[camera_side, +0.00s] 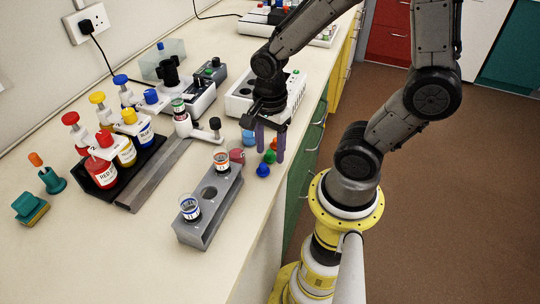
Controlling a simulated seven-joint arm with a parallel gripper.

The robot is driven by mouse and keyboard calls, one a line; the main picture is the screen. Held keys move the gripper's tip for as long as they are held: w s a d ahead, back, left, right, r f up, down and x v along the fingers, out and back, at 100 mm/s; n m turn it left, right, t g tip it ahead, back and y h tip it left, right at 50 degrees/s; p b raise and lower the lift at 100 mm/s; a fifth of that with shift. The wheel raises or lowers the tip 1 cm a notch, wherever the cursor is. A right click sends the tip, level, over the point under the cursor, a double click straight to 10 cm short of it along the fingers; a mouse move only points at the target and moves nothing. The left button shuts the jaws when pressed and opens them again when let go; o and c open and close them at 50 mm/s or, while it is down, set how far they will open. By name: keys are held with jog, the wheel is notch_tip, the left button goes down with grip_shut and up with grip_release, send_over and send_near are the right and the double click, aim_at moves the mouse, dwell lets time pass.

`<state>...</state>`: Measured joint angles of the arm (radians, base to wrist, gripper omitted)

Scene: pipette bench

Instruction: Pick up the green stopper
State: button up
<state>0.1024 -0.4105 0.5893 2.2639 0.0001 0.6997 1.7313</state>
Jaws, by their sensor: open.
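The small green stopper (269,157) stands on the bench near its front edge. A red stopper (274,144) is just behind it and a blue stopper (263,170) just in front. My gripper (270,152) points down over this group with its two fingers apart. In the picture the green stopper shows between the fingers, low near the fingertips. The gripper holds nothing. I cannot tell from this one view whether the fingertips are level with the stopper or touching it.
A grey rack (212,215) with labelled vials stands at the front left of the gripper. A light blue item (249,138) and a pinkish-red one (237,156) are close to the fingers. A black tray (118,172) of coloured bottles is further left.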

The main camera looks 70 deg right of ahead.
jog(key=shift+c, duration=0.4)
grip_shut()
